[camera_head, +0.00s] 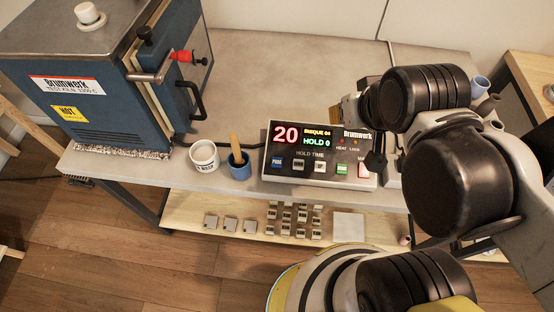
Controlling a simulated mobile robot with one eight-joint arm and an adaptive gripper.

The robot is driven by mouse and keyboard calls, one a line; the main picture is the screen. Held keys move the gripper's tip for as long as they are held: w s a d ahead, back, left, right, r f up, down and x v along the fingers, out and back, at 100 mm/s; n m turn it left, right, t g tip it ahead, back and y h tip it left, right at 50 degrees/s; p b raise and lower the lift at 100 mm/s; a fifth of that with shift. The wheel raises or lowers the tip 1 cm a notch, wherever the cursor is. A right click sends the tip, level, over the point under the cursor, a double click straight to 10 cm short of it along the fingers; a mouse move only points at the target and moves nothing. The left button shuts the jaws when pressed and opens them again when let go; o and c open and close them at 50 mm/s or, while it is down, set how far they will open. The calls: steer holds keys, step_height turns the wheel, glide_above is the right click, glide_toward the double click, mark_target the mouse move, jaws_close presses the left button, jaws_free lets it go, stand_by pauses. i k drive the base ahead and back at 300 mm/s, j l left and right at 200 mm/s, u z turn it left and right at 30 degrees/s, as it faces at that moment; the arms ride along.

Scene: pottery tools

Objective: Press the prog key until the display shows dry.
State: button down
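The controller box (308,177) stands near the table's front edge. Its display (301,135) shows a large red 20, with "BISQUE 04" in yellow and "HOLD 0" in green. The prog key (277,162) is the blue key at the left end of the key row. To its right are two grey keys, a green key (342,169) and a pale reddish key (364,170).
A blue kiln (95,115) with a lever and handle stands at the left. A white cup (204,157) and a blue cup (239,168) holding a wooden stick stand just left of the box. The table behind (285,70) is bare.

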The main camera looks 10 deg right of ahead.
mark_target(276, 161)
steer(key=k+j+z, duration=0.2)
steer(key=k, duration=0.3)
steer(key=k+j+z, duration=0.1)
steer(key=k+z, duration=0.15)
steer(key=k, duration=0.25)
